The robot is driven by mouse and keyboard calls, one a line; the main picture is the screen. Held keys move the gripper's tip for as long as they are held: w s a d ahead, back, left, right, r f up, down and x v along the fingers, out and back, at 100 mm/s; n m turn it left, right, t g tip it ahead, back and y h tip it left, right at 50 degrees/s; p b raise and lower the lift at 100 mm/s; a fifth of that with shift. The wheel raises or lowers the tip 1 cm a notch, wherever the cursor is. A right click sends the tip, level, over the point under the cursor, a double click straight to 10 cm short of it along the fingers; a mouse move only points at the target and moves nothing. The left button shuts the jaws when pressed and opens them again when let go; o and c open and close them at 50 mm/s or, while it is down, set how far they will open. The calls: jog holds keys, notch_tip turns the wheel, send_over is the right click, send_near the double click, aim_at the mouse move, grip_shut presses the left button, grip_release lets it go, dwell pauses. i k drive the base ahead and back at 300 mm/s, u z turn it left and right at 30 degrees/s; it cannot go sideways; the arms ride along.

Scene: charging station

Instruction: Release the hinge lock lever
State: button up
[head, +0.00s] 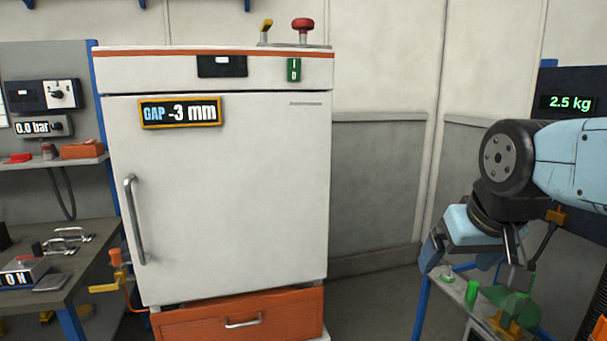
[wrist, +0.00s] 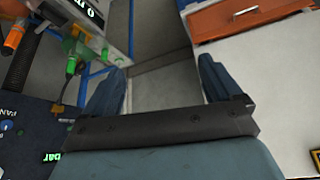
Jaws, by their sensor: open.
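The pictures do not make clear which part is the hinge lock lever. A yellow-topped lever (head: 265,31) stands upright on top of the white cabinet (head: 222,195), left of a red mushroom knob (head: 303,28). Another fitting, an orange lever (head: 104,288), sits low beside the cabinet's left edge. The cabinet door looks shut, with a vertical grey handle (head: 133,220) on its left side. My gripper (wrist: 162,85) is open and empty, its two blue fingers wide apart. In the head view it is at the right, well away from the cabinet.
An orange drawer (head: 238,316) is under the cabinet. A workbench (head: 80,262) with metal handles stands left. A blue-framed stand (head: 424,308) with green parts is below my arm at the right. Open floor (head: 375,300) lies between cabinet and stand.

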aim_at(267, 25)
jog(key=k, duration=1.35)
jog(key=u, duration=0.35)
jog(key=i, duration=1.8)
jog(key=z, duration=0.35)
